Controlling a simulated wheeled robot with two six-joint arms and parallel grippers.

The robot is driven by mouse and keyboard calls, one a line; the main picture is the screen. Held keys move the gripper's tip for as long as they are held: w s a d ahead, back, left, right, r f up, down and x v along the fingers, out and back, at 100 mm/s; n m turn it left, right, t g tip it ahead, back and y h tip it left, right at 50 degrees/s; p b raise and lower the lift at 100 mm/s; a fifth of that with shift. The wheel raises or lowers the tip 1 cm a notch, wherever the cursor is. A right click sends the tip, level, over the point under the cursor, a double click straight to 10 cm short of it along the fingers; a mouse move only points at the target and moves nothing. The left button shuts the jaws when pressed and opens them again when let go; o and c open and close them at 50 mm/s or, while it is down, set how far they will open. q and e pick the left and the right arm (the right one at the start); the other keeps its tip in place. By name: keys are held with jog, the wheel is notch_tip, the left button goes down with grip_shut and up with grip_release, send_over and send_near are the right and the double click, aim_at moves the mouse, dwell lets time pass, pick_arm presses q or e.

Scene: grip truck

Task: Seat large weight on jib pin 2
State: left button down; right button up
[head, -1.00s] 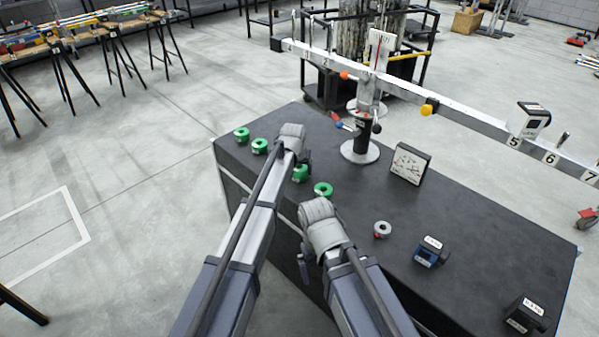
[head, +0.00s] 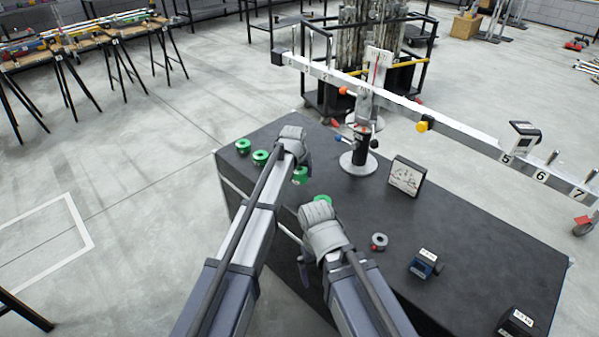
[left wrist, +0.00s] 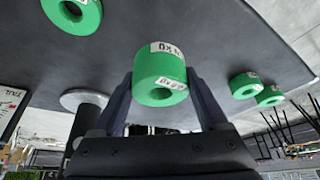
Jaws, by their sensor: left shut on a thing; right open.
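My left gripper (left wrist: 162,88) is shut on a green ring-shaped weight (left wrist: 160,72) with white labels ending in "KG". The digits are too small to read. In the head view this weight (head: 300,176) shows just below the left gripper (head: 303,165), over the black table; I cannot tell how far above it. The long white jib beam (head: 455,127) crosses above the table on a post, with numbered upright pins. The pins at its far left end (head: 328,50) are thin, with labels hard to read. My right gripper (head: 305,270) is open, low at the table's front edge, its fingers mostly hidden.
Other green weights stand on the table (head: 470,225), at left (head: 243,146) and by the right arm (head: 322,198). A grey ring (head: 379,241), a dial box (head: 406,176) and blue (head: 425,264) and black (head: 515,322) blocks are at right. A block sits near pin 5 (head: 523,132).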

jog(key=shift+r+p, duration=2.15)
jog(key=shift+r, duration=0.6)
notch_tip(320, 180, up, 7)
jog(key=p, duration=0.7)
jog(key=shift+r, duration=0.2)
